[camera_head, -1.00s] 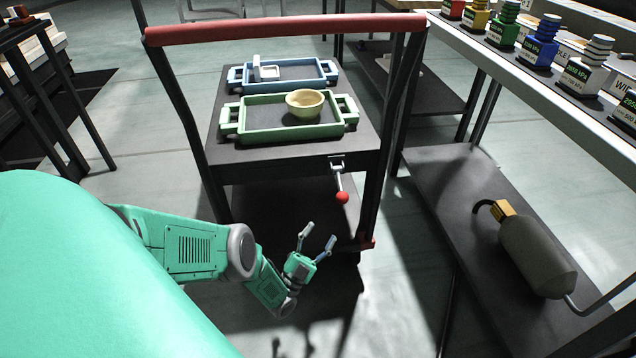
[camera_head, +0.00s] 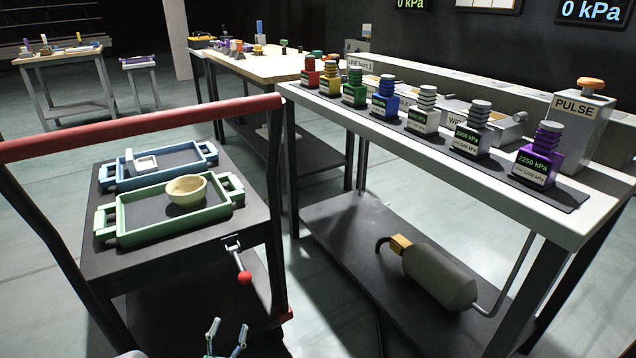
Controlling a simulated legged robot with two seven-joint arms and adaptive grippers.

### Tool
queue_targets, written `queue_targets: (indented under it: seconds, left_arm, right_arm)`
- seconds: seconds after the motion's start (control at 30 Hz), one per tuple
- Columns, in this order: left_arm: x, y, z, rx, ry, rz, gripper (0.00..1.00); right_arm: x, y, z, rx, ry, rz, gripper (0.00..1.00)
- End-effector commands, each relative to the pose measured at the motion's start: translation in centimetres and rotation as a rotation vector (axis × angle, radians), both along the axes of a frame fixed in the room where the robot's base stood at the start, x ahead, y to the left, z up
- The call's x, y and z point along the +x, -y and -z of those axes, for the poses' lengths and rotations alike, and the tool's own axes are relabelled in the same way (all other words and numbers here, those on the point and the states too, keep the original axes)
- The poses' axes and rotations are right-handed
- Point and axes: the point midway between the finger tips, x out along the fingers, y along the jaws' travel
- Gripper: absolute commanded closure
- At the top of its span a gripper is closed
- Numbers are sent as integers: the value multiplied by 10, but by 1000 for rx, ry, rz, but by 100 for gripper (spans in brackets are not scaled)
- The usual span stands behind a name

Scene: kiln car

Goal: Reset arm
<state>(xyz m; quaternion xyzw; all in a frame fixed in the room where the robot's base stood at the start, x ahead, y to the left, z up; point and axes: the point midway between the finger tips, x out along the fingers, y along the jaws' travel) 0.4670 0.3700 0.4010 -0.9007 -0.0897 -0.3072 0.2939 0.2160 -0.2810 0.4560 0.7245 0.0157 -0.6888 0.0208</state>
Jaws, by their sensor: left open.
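My left gripper (camera_head: 226,338) shows at the bottom edge of the head view, its two fingers apart and pointing up, with nothing between them. It is in front of and below the kiln car (camera_head: 103,266), apart from it. Most of my left arm is out of the picture. My right gripper is not in view. On the car a green tray (camera_head: 128,238) holds a yellowish bowl (camera_head: 186,191). Behind it a blue tray (camera_head: 175,173) holds a small white piece (camera_head: 142,163).
The car has a red handlebar (camera_head: 140,127) and a red-knobbed lever (camera_head: 244,277). At right, a white-topped bench (camera_head: 400,138) carries a row of coloured gauge blocks and a PULSE box (camera_head: 581,125). A grey cylinder (camera_head: 438,276) lies on its lower shelf. Other tables stand behind.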

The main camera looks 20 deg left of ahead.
Motion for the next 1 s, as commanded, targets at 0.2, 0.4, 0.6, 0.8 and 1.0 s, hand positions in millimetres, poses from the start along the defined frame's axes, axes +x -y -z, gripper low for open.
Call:
queue_targets:
  seconds: [0.2,0.4,0.6,0.8,1.0]
  left_arm:
    - [21,26,5,-84,-84,44,50]
    - [64,119,23,-333,-445,211,50]
    - [43,200,40,-501,-926,344,50]
    - [-40,212,40,-563,-1429,305,50]
    - [-145,160,9,-583,-1834,61,50]
  right_arm:
    - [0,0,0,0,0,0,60]
    - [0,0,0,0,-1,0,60]
    - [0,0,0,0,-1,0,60]
    - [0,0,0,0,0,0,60]
    - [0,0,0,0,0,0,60]
